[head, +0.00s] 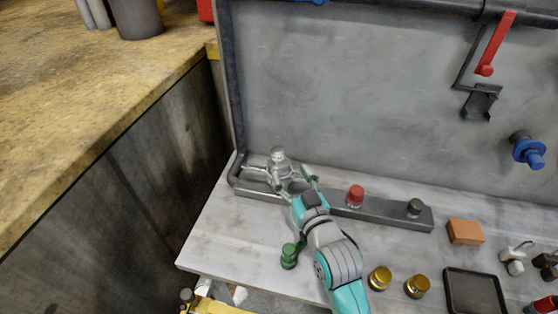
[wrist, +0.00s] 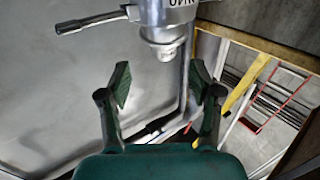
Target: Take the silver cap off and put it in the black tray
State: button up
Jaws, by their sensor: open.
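A silver fitting with a side handle stands upright at the left end of a dark rail (head: 385,209) in the head view. Its rounded top, which looks like the silver cap (head: 277,153), shows above my gripper. My gripper (head: 292,184) is open and empty, close in front of the fitting. In the wrist view the fitting's pale end (wrist: 163,50) lies ahead of the gap of my open gripper (wrist: 160,84), and neither finger visibly touches it. The black tray (head: 447,290) lies flat at the lower right in the head view and looks empty.
A red-capped piece (head: 355,196) and a dark-capped piece (head: 415,208) stand along the rail. A green piece (head: 289,256), two brass pieces (head: 380,278) and an orange block (head: 465,232) are on the bench. A grey panel (head: 370,90) rises behind.

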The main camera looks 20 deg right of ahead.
aim_at(280, 160)
jog(key=shift+w+a, duration=0.15)
jog(key=shift+w, duration=1.85)
jog(key=shift+w+a, duration=0.15)
jog(key=shift+w, duration=1.8)
grip_shut()
